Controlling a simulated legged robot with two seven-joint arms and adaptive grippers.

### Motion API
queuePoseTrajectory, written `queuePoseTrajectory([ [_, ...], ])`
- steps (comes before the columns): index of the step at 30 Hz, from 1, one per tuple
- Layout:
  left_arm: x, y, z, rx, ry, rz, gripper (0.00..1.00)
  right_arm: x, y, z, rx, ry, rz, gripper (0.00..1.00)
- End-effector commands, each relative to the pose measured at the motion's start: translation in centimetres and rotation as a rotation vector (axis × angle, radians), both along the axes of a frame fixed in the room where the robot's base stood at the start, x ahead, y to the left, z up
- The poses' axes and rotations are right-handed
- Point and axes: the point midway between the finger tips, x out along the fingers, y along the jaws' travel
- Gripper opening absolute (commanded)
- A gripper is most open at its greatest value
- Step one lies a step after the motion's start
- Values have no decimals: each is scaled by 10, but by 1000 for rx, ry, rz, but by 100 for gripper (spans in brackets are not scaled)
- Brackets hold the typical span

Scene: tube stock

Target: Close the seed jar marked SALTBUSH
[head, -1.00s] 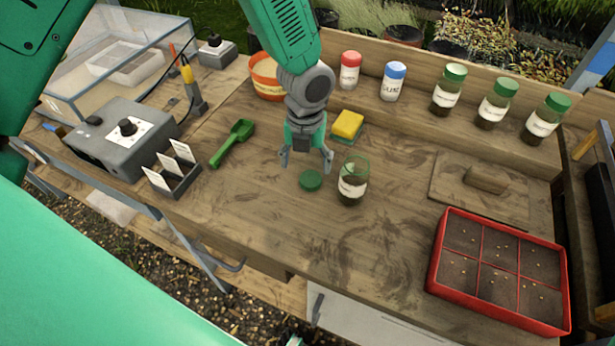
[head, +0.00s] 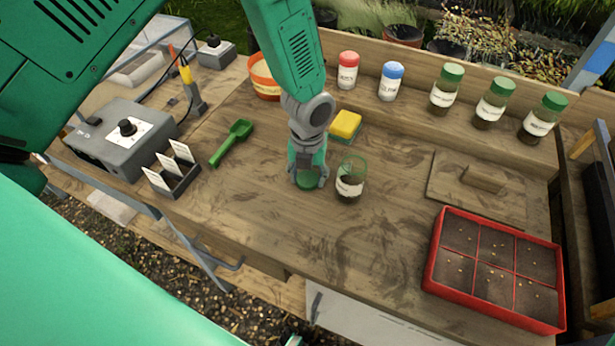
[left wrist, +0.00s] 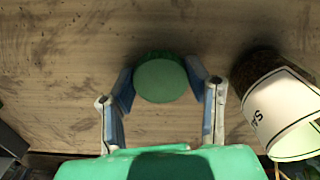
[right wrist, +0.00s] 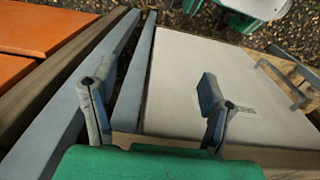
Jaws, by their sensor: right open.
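An open glass jar (head: 350,180) with dark contents and a white label stands upright on the bench. In the left wrist view the jar (left wrist: 283,115) is at the right, its label only partly readable, starting with "SA". A round green lid (left wrist: 160,79) lies on the bench left of the jar; it also shows in the head view (head: 309,181). My left gripper (left wrist: 161,80) points down over the lid, its two pads against opposite sides of it. My right gripper (right wrist: 155,100) is open and empty, away from the jar and lid.
Several green-lidded jars (head: 494,103) stand on the back shelf near red-capped (head: 347,70) and blue-capped (head: 392,82) containers. A yellow sponge (head: 346,124) is behind the jar. A green scoop (head: 231,143) lies left. A red seed tray (head: 432,262) sits front right. The bench's front middle is clear.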

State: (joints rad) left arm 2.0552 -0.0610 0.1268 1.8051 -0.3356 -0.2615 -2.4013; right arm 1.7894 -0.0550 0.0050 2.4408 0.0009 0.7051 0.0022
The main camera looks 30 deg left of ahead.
Motion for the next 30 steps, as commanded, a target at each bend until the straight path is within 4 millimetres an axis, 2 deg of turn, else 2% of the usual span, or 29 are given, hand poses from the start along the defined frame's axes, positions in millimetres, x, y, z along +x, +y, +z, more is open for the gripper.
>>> queuePoseTrajectory([
  [8,0,2,0,-1,1,0,34,0,0,0,0,0,-1,69],
  [11,0,2,6,-3,-1,0,34,0,0,0,0,0,-1,69],
  [24,1,2,85,-2,-3,0,34,0,0,-2,0,0,0,69],
  [30,0,1,99,0,1,1,34,0,0,-2,0,0,0,69],
])
